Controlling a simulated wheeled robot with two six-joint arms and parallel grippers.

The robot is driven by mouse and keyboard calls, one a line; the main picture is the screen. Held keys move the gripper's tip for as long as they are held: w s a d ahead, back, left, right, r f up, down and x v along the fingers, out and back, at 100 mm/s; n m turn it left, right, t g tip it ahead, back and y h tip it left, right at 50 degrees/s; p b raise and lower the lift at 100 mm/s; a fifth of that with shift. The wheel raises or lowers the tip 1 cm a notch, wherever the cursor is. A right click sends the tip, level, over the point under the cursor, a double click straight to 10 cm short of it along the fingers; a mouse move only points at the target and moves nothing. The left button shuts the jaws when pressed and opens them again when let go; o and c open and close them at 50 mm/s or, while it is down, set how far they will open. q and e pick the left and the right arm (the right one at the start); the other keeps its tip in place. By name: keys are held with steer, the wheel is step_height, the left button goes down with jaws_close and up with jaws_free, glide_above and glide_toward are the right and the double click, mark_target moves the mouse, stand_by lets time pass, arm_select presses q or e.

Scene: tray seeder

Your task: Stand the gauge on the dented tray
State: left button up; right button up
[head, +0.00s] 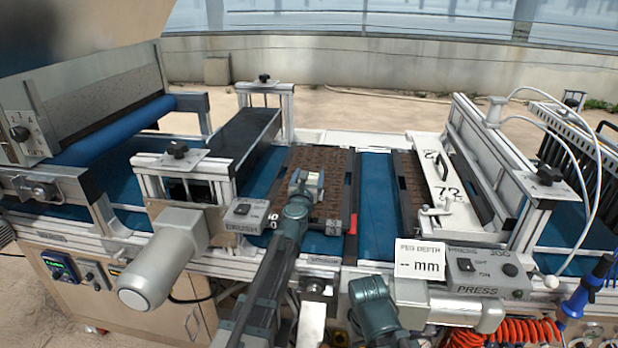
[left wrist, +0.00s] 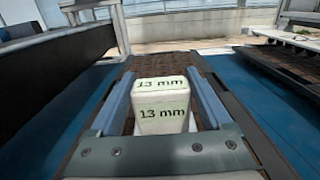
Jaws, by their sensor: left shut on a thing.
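My left gripper (head: 305,184) is shut on a pale block marked "13 mm", the gauge (left wrist: 160,105), with one finger on each side of it. In the head view the gauge (head: 312,179) is small and partly hidden by the gripper. It is over a dark tray of brown soil cells (head: 325,160) on the blue belt; I cannot tell whether it touches. The tray also shows in the left wrist view (left wrist: 150,65). A second soil tray (head: 408,190) lies to the right, partly under a white plate. Dents are too small to make out. My right gripper's fingers do not show.
A white plate marked "72" (head: 445,190) and the press frame (head: 500,150) stand to the right. A brush unit (head: 185,165) stands to the left. The "PEG DEPTH -- mm" sign (head: 419,261) is at the front. Bare blue belt (head: 377,200) lies between the trays.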

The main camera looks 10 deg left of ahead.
arm_select(q)
steer(key=o, duration=1.3)
steer(key=shift+o, duration=0.2)
steer(key=shift+r, duration=0.1)
steer(key=s, duration=1.2)
steer(key=shift+r+p, duration=0.1)
steer(key=shift+p, duration=0.2)
